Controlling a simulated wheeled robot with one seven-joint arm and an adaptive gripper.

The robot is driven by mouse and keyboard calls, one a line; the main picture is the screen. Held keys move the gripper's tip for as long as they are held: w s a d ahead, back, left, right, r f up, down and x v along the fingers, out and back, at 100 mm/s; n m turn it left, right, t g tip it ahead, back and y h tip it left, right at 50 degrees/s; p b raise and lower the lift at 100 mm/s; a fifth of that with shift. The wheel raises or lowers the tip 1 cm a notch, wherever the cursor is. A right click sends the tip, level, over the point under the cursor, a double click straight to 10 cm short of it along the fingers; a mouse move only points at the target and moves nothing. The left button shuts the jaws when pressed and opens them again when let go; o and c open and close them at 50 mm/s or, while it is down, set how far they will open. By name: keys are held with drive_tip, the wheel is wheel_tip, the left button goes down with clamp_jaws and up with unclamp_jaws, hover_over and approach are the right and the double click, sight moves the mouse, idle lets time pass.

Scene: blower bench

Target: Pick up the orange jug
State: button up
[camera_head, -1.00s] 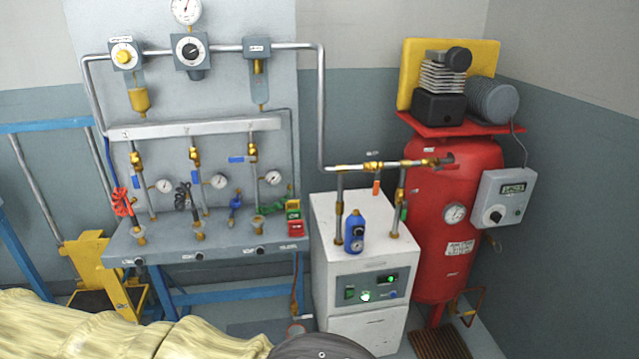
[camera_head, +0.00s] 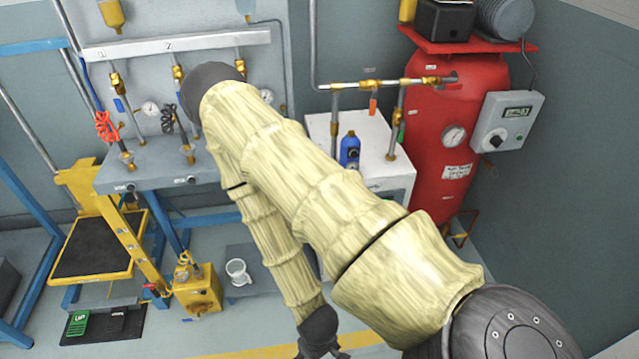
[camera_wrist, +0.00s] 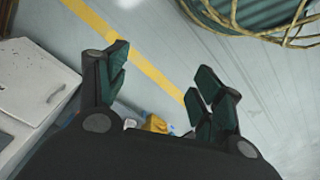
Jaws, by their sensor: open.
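A squat yellow-orange container (camera_head: 197,291) with a fitting on top stands on the floor at the lower left in the head view. It is the only thing here that fits the orange jug, but I cannot be sure of it. In the wrist view a small yellow-orange thing (camera_wrist: 157,123), probably the same container, shows low between my fingers, partly hidden by the gripper body. My gripper (camera_wrist: 160,80) is open and empty, with floor beyond its fingers. It appears well apart from the container.
A white cup (camera_head: 238,270) stands on a dark mat just right of the container. A yellow-framed platform (camera_head: 95,248) stands to its left. The bench (camera_head: 160,172), white cabinet (camera_head: 385,178) and red tank (camera_head: 425,140) are behind. Open floor with a yellow line (camera_wrist: 130,45) shows in the wrist view.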

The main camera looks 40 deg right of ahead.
drive_tip(key=o, duration=0.3)
drive_tip(key=w+d+f+m+b, duration=0.1)
drive_tip(key=w+d+f+b, duration=0.3)
drive_tip(key=w+f+b, duration=0.5)
wheel_tip(320, 180, down, 3)
drive_tip(key=shift+w+f+t, duration=0.1)
drive_tip(key=shift+w+t, duration=0.3)
drive_tip(key=shift+w, duration=0.35)
drive_tip(key=w+d+f+m+t+h+b, duration=0.1)
drive_tip(key=w+d+f+m+b, duration=0.1)
drive_tip(key=w+d+f+b, duration=0.7)
drive_tip(key=w+d+f+m+t+h+b, duration=0.1)
drive_tip(key=w+d+f+b, duration=0.35)
drive_tip(key=w+b, duration=0.8)
drive_tip(key=w+d+f+m+t+h+b, duration=0.15)
drive_tip(key=w+d+f+b, duration=0.35)
drive_tip(key=w+d+b, duration=0.6)
drive_tip(key=shift+m+g+y, duration=0.25)
drive_tip(key=shift+g+y, duration=0.2)
drive_tip(key=shift+w+d+f+b, duration=0.1)
drive_tip(key=shift+w+f+b, duration=0.6)
drive_tip(key=shift+w+f, duration=0.6)
drive_tip(key=shift+w+f+b, duration=0.65)
drive_tip(key=shift+w+f, duration=0.15)
drive_tip(key=shift+f, duration=0.9)
drive_tip(key=shift+w+d+f+b, duration=0.1)
drive_tip(key=shift+w+f+b, duration=0.6)
drive_tip(key=shift+w+f, duration=0.6)
drive_tip(key=shift+s+a+f, duration=0.1)
drive_tip(key=shift+s, duration=0.15)
